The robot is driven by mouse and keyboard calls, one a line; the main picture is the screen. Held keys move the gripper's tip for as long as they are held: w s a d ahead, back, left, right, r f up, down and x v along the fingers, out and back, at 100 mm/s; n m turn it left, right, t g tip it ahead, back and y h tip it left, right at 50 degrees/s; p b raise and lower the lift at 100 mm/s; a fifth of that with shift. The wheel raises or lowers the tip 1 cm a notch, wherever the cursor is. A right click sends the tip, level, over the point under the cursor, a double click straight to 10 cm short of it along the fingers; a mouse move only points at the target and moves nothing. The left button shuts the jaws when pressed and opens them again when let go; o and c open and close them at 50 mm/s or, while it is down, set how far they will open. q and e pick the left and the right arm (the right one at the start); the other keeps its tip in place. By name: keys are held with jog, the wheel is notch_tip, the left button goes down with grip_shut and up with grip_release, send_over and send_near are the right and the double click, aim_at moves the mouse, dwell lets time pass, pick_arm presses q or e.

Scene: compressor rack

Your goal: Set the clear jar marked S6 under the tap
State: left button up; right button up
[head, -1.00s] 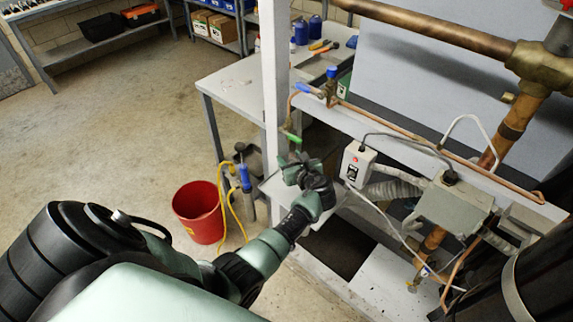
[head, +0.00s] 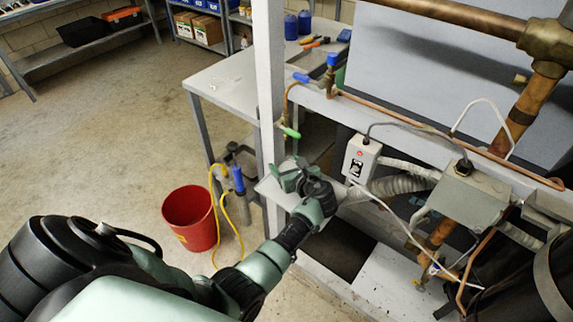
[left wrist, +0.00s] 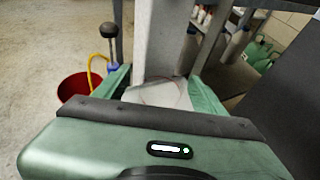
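The tap with a green handle (head: 289,131) hangs from a thin copper pipe beside the white post. My left gripper (head: 290,172) is just below the tap, over a small pale shelf (head: 275,192). In the left wrist view, the two green fingers of my left gripper (left wrist: 160,92) stand apart at either side of a pale patch with a faint round outline. This outline may be the rim of the clear jar, but I cannot be sure. No S6 mark is readable. My right gripper is out of view.
The white post (head: 268,80) stands right behind my left gripper. A red bucket (head: 190,220) with a yellow hose stands on the floor at left. A grey switch box (head: 360,160) and cables are close at right. A workbench (head: 225,90) stands behind.

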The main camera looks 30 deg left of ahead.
pick_arm(q)
jog(key=shift+r, duration=0.2)
jog(key=shift+s+d+r+p, duration=0.1)
jog(key=shift+d+r+p, duration=0.15)
jog(key=shift+p, duration=0.15)
jog(key=p+v, duration=0.4)
jog(key=shift+r, duration=0.2)
jog(key=p+v, duration=0.2)
jog(key=v, duration=0.1)
jog(key=p+v, duration=0.2)
jog(key=v, duration=0.1)
jog(key=shift+s+d+f, duration=0.1)
jog(key=shift+s+d, duration=0.2)
jog(key=shift+d, duration=0.05)
jog(key=shift+s+d, duration=0.15)
jog(key=shift+d, duration=0.05)
